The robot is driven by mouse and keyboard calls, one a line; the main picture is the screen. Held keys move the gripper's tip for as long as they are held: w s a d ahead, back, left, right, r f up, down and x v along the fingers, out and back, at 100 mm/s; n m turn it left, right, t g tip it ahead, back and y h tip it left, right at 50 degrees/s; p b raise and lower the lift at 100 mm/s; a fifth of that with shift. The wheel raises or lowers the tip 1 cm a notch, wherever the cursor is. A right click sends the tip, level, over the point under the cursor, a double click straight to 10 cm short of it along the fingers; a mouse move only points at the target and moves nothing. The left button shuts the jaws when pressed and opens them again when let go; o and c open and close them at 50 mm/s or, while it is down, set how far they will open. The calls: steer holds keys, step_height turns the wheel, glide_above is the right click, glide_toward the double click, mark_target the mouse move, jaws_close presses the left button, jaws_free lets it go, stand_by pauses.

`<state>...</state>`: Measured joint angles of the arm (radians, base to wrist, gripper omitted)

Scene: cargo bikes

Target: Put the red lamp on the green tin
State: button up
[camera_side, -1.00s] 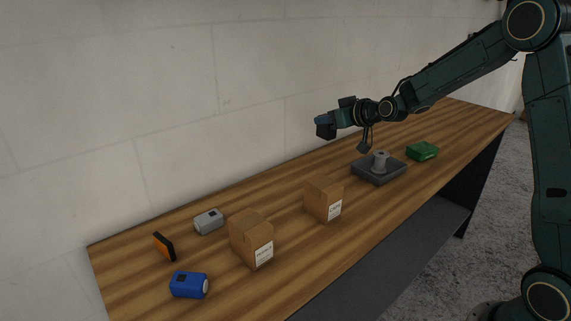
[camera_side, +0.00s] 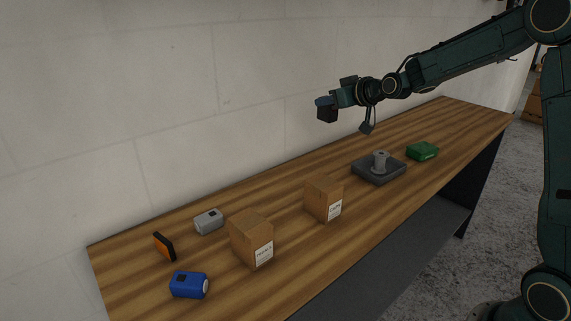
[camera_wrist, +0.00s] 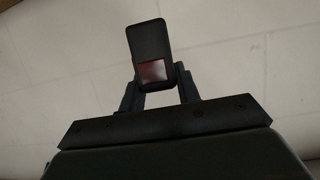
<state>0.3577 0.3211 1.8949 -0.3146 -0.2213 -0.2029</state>
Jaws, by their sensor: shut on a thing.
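My gripper (camera_side: 330,102) is shut on the red lamp (camera_side: 327,114), in the air near the wall. The lamp looks almost black in the side view. In the wrist view the lamp (camera_wrist: 148,40) is an upright dark block with a dull red panel on its lower part, between the two fingers. The green tin (camera_side: 422,151) is a low green box on the far right part of the table. The lamp is to the left of it and well above the table, apart from it.
A grey tray (camera_side: 363,176) with a grey cylinder (camera_side: 379,161) sits left of the tin. Two cartons (camera_side: 323,199) (camera_side: 250,239) stand further left. A grey box (camera_side: 209,221), a blue box (camera_side: 188,285) and an orange-faced lamp (camera_side: 164,246) are at the near left.

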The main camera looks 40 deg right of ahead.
steer(key=d+r+m+h, duration=0.1)
steer(key=d+m+h, duration=0.2)
steer(key=d, duration=1)
step_height(320, 180, up, 3)
steer(key=m+g+h, duration=0.4)
steer(key=m+h, duration=0.2)
glide_above(424, 148)
step_height(424, 148, down, 16)
steer(key=shift+w+d, duration=0.1)
steer(key=shift+f, duration=2.1)
steer(key=shift+f, duration=0.15)
